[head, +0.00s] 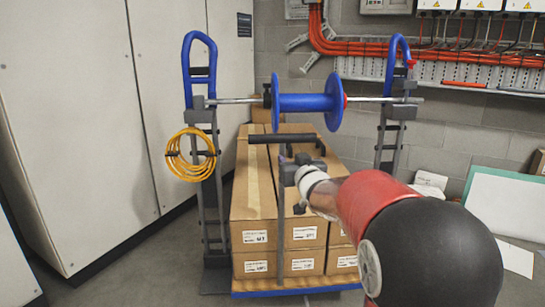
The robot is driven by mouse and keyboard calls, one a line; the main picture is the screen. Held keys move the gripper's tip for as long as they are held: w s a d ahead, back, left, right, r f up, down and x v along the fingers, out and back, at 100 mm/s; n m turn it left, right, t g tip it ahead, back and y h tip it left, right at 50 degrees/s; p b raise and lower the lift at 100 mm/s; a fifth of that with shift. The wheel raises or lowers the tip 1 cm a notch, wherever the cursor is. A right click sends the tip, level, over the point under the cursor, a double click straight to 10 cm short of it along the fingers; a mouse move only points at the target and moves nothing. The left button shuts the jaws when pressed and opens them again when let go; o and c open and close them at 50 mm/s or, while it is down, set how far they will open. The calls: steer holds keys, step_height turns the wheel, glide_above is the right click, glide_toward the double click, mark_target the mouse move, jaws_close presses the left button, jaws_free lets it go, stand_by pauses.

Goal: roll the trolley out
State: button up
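The trolley has a blue deck (290,288) low in the middle of the head view, loaded with stacked brown cardboard boxes (254,200). A dark horizontal handle bar (268,139) stands above the load, with a thin grey upright (281,230) in front of the boxes. My arm reaches in from the lower right. My gripper (296,163) is at the upright just below the handle bar. Its fingers are small and dark and partly merge with the handle parts, so I cannot tell whether they grip it. My arm hides the trolley's right side.
Two grey stands with blue tops (199,65) (397,62) flank the trolley, carrying a rod with a blue spool (305,102) above the load. A yellow cable coil (191,155) hangs on the left stand. Grey cabinets (90,120) line the left. Boards and papers (507,205) lie right.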

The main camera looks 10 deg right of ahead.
mark_target(283, 151)
steer(key=w, duration=0.5)
steer(key=w+a+p, duration=0.1)
steer(key=w, duration=0.2)
steer(key=shift+a, duration=0.1)
jaws_close()
